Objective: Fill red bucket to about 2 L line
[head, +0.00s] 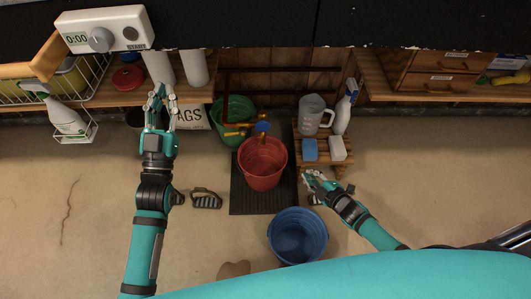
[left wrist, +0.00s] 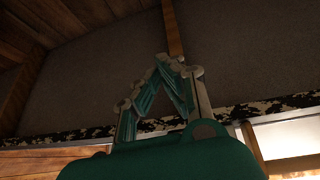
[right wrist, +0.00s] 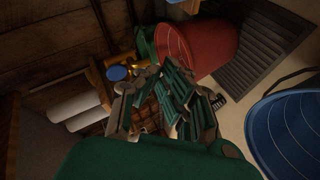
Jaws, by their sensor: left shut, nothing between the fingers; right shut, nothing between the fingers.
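The red bucket (head: 262,180) stands upright on a dark mat in the head view, its open top facing up. Whether it holds water is unclear. It also shows in the right wrist view (right wrist: 207,45), with faint lines on its side. A brass tap with a blue knob (head: 262,127) is just behind and above its rim; the knob (right wrist: 117,73) also shows in the right wrist view. My left gripper (head: 165,95) is shut and empty, raised left of the buckets. My right gripper (head: 308,178) is shut and empty, right of the red bucket and apart from it.
A blue bucket (head: 297,252) stands in front on the floor, a green bucket (head: 234,108) behind. A slatted stool (head: 324,160) bears a clear jug (head: 311,114), a white bottle (head: 342,116), a blue sponge (head: 309,149) and a white block (head: 338,148). The left floor is mostly clear.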

